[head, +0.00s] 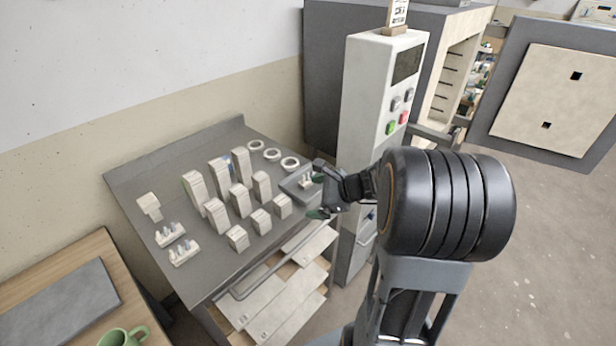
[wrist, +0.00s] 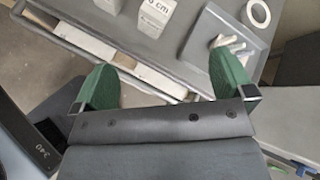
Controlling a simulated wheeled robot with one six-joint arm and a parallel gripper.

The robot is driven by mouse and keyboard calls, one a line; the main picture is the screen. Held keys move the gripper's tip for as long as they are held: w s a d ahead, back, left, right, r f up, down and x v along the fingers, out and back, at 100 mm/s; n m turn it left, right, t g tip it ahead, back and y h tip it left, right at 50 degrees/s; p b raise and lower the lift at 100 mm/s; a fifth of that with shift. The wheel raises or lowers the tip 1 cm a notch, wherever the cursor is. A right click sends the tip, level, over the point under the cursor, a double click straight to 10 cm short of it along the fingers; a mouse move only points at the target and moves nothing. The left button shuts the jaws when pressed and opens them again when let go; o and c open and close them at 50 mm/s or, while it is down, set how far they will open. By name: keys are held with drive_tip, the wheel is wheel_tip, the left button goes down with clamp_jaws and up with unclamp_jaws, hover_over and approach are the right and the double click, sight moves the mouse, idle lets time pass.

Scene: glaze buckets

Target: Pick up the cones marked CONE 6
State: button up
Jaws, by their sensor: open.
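My gripper (head: 319,192) is open and empty at the right edge of the grey table (head: 150,180). In the wrist view its two green fingers (wrist: 163,62) stand wide apart over the table's front edge. A pale cone set (wrist: 230,43) lies in a small grey tray (wrist: 205,40), beyond the right finger, which partly overlaps the tray. In the head view this cone set (head: 305,182) is close to my gripper. Two more cone sets, a rear one (head: 171,236) and a front one (head: 184,255), stand at the table's left. I cannot read a CONE 6 mark on any.
Several pale blocks (head: 239,198) of different heights fill the table's middle; one block (wrist: 154,16) reads "6 cm". White rings (head: 272,154) lie behind them. A white control column (head: 375,110) stands right of the table. Boards (head: 275,310) lie on a shelf below.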

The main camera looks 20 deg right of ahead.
drive_tip(key=w+d+f+m+t+h, duration=0.2)
drive_tip(key=w+d+m+t, duration=0.2)
drive_tip(key=d+m, duration=0.55)
drive_tip(key=p, duration=0.1)
approach(312, 186)
drive_tip(key=w+r, duration=0.1)
drive_tip(key=w+a+r, duration=0.1)
drive_tip(key=shift+w+a+r+n, duration=0.2)
drive_tip(key=shift+w+n, duration=0.05)
drive_tip(key=shift+w, duration=0.15)
drive_tip(key=shift+t, duration=0.3)
drive_tip(key=shift+p+x, duration=0.95)
drive_tip(key=shift+x, duration=2.35)
drive_tip(key=shift+f, duration=0.2)
drive_tip(key=c, duration=0.8)
drive_tip(key=shift+r, duration=0.15)
drive_tip(key=shift+c, duration=0.2)
